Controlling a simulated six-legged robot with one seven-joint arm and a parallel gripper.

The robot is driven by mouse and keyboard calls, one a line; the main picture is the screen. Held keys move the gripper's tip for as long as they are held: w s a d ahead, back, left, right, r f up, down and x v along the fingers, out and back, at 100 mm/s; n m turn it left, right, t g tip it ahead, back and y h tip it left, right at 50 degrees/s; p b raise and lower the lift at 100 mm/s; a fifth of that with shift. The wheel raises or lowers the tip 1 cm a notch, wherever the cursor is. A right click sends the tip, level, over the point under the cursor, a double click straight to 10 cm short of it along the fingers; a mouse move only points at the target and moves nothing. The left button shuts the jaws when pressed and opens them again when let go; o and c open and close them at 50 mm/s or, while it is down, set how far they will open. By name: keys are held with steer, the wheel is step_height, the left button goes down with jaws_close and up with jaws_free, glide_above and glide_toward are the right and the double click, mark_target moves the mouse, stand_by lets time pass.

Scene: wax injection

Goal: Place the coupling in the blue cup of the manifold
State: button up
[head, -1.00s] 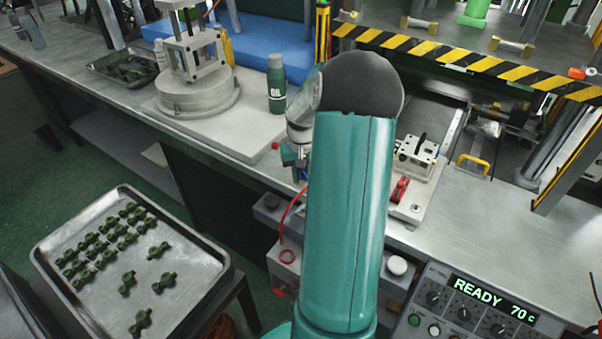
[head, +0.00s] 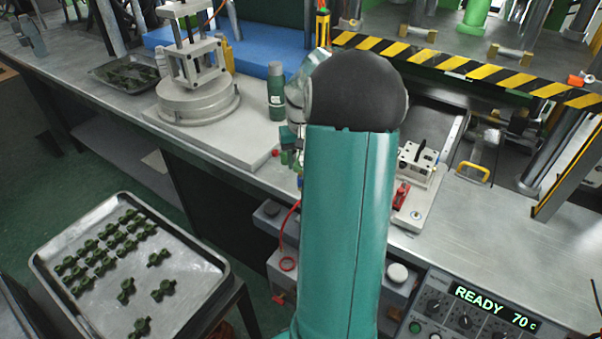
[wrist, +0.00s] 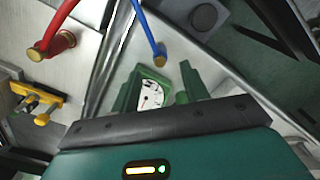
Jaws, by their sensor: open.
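Several dark green couplings lie on the metal tray (head: 200,285) at the lower left of the head view. One of the loose couplings (head: 163,290) lies right of the rows; I cannot tell which coupling is the task's. My gripper (wrist: 159,92) is open in the wrist view, with two green fingers apart and no coupling visible between them. A white dial gauge (wrist: 151,95) shows beyond the gap. A blue tube (wrist: 148,30) and a red tube (wrist: 56,25) end in brass fittings ahead of the fingers. I cannot make out a blue cup. My arm hides much of the bench front.
A green bottle (head: 276,92) and a round-based press (head: 197,95) stand on the bench left of my arm. A clamp fixture (head: 416,165) sits right of it. A control box (head: 468,305) reads READY 70 C. A striped barrier (head: 470,70) crosses the back.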

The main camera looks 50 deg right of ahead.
mark_target(301, 173)
steer(key=shift+r, duration=1.85)
